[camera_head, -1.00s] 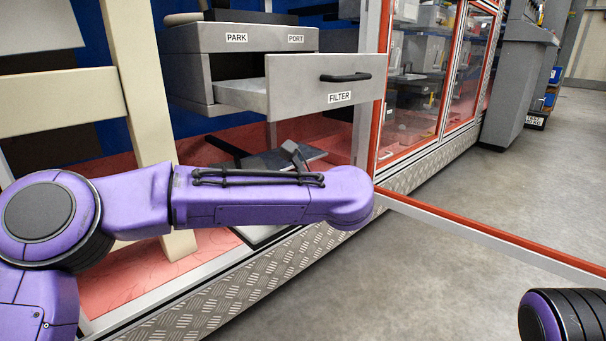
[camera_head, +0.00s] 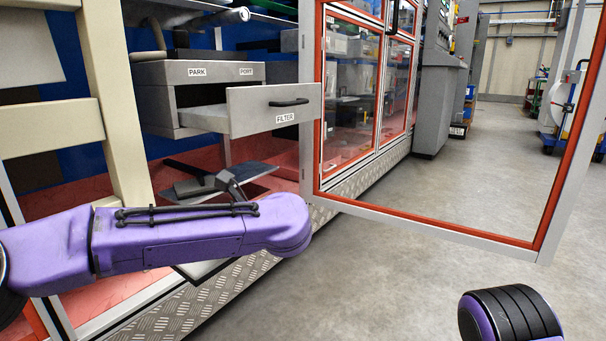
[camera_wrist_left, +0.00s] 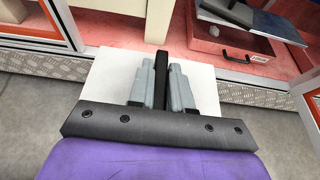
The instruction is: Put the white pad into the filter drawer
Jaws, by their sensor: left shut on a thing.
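The white pad (camera_wrist_left: 108,82) shows in the left wrist view as a flat pale sheet with a black strip (camera_wrist_left: 161,62) above its middle. My left gripper (camera_wrist_left: 161,75) is shut on this strip, with the pad spread out on both sides of the fingers. The filter drawer (camera_head: 245,118), grey with a black handle and a FILTER label, stands pulled out of its grey housing in the head view. My left arm crosses below and in front of it, and the gripper is hidden there. My right gripper is outside both views.
The housing (camera_head: 160,73) is labelled PARK and PORT. A red-framed glass door (camera_head: 450,233) stands open at right. A cream post (camera_head: 112,90) stands at left. Below the drawer lies a dark plate (camera_head: 250,172).

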